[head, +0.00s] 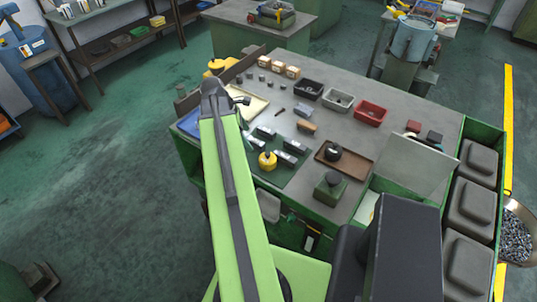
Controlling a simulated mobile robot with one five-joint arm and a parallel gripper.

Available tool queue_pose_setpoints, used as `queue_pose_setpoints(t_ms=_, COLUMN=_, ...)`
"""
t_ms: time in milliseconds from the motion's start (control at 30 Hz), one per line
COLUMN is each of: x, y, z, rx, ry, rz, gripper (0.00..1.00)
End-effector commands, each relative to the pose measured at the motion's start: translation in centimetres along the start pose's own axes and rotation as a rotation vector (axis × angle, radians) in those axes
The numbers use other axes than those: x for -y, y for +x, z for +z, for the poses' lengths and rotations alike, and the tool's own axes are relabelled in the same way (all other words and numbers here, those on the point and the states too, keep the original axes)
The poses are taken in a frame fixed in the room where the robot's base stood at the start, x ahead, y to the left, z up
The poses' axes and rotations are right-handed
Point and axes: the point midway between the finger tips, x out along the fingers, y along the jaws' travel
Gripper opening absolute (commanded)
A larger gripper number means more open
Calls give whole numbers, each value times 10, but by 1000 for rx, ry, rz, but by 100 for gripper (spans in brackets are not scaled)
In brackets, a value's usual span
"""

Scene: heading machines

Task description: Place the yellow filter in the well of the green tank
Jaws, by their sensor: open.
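A small yellow filter (267,161) with a dark top stands on the dark green mat at the front of the workbench. The green tank (329,190), a small block with a dark top, stands to its right near the bench's front edge; its well is too small to make out. My green arm reaches up and away over the bench's left side. My gripper (242,99) is at its far end, small and partly hidden by the arm. It is open, above the left part of the bench, beyond and left of the filter and apart from it.
Several grey metal blocks (289,146) stand close to the filter. Black, grey and red bins (370,113) stand farther back. The grey bench top (345,128) has clear patches between them.

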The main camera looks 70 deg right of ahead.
Motion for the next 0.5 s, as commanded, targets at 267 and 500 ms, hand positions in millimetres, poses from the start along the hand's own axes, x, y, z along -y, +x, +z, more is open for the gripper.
queue_pose_setpoints(t_ms=267, x=0, y=12, z=9, rx=6, ry=-13, rz=-6, gripper=90)
queue_pose_setpoints(t_ms=500, x=0, y=62, z=5, rx=6, ry=-13, rz=-6, gripper=90)
